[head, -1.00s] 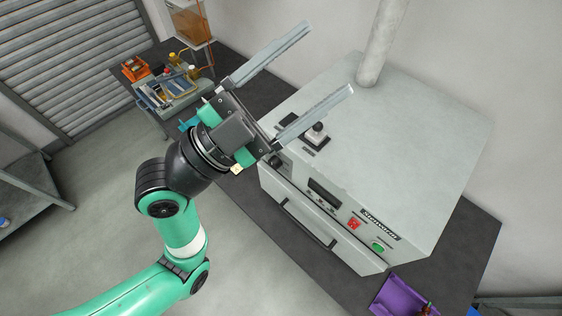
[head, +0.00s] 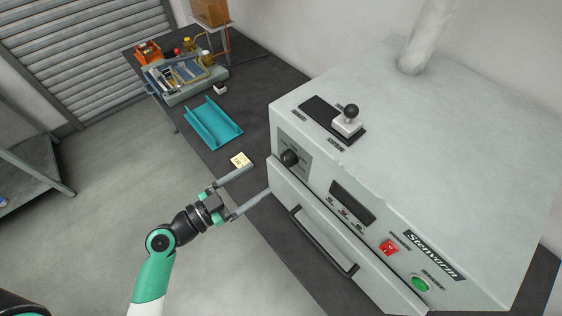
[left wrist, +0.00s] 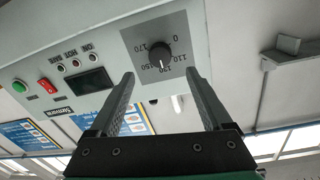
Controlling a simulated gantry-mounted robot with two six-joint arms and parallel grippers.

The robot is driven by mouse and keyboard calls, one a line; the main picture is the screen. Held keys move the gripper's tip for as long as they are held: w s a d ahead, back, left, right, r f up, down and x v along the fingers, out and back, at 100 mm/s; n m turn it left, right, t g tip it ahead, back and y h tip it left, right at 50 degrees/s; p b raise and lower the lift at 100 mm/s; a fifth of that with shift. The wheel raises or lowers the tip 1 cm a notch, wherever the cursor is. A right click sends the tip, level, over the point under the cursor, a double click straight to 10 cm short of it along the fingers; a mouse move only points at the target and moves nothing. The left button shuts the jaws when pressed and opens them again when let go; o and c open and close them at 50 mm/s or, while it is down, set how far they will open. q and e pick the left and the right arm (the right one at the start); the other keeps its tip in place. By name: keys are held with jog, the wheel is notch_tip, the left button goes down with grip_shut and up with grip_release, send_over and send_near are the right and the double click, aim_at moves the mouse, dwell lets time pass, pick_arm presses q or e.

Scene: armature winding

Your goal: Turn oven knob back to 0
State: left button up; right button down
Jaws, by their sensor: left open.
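The black oven knob (head: 289,157) sits on a grey dial plate at the left end of the oven's front panel. In the left wrist view the knob (left wrist: 159,58) shows with a scale around it that includes 0, 110, 150 and 170. The oven (head: 430,150) is a large pale grey box. My left gripper (head: 257,179) is open and empty, in front of the oven and to the lower left of the knob, apart from it. In the left wrist view its two fingers (left wrist: 163,85) point toward the panel, with the knob between and beyond their tips. My right gripper is out of view.
A drawer handle (head: 322,243) juts out below the panel. A red switch (head: 389,247) and a green button (head: 420,283) are farther right. A slider knob (head: 349,116) stands on the oven top. A teal tray (head: 213,124) and yellow note (head: 240,160) lie on the dark bench.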

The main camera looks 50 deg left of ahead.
aim_at(284, 162)
pick_arm(q)
jog(key=w, duration=0.3)
jog(key=w+p, duration=0.1)
jog(key=w, duration=0.2)
jog(key=w+p, duration=0.1)
jog(key=w, duration=0.1)
jog(key=shift+w+d, duration=0.3)
jog(key=shift+w, duration=0.1)
grip_shut()
